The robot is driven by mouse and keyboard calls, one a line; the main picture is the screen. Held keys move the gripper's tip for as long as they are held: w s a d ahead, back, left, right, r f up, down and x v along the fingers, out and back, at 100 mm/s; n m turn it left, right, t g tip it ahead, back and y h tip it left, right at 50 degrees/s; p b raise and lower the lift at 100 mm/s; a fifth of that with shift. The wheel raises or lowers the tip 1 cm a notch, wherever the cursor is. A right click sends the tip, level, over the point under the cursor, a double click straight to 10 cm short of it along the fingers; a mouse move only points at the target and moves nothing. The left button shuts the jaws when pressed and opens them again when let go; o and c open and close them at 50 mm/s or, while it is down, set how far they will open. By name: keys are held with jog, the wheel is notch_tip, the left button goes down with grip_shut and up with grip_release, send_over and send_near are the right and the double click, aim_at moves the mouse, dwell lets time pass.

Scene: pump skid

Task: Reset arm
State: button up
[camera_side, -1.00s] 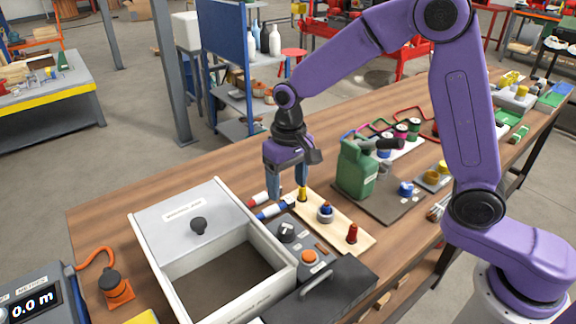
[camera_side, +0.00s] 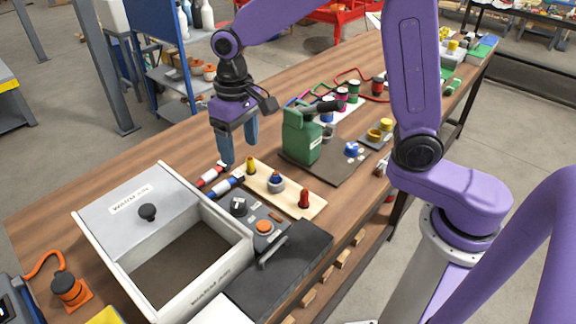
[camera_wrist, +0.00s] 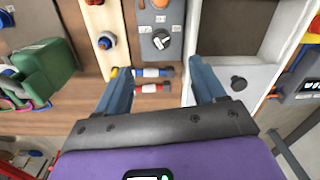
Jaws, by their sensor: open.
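My gripper (camera_side: 238,142) is open and empty above the back of the wooden bench. In the side view it hangs pointing down, behind the yellow peg (camera_side: 251,166) and near the red and blue banded cylinders (camera_side: 222,187). In the wrist view its two blue-grey fingers (camera_wrist: 163,90) stand wide apart, with the banded cylinders (camera_wrist: 150,73) lying on the bench beyond and between them. Nothing is between the fingertips. The purple arm reaches over from the right in the side view.
A white bin (camera_side: 110,262) with a knobbed lid stands front left. A grey control box (camera_side: 262,222) with an orange button, a peg board (camera_side: 290,193) and a green canister (camera_side: 300,135) stand close by. An orange plunger-like part (camera_side: 70,290) is at front left. Bare bench lies behind the bin.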

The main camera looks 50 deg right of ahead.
jog(key=s+d+n, duration=0.5)
jog(key=s+d, duration=0.1)
jog(key=s, duration=0.6)
jog(key=s+d+n, duration=0.5)
jog(key=s+d, duration=0.1)
jog(key=s, duration=0.7)
jog(key=shift+s+n, duration=0.3)
jog(key=shift+n, duration=0.1)
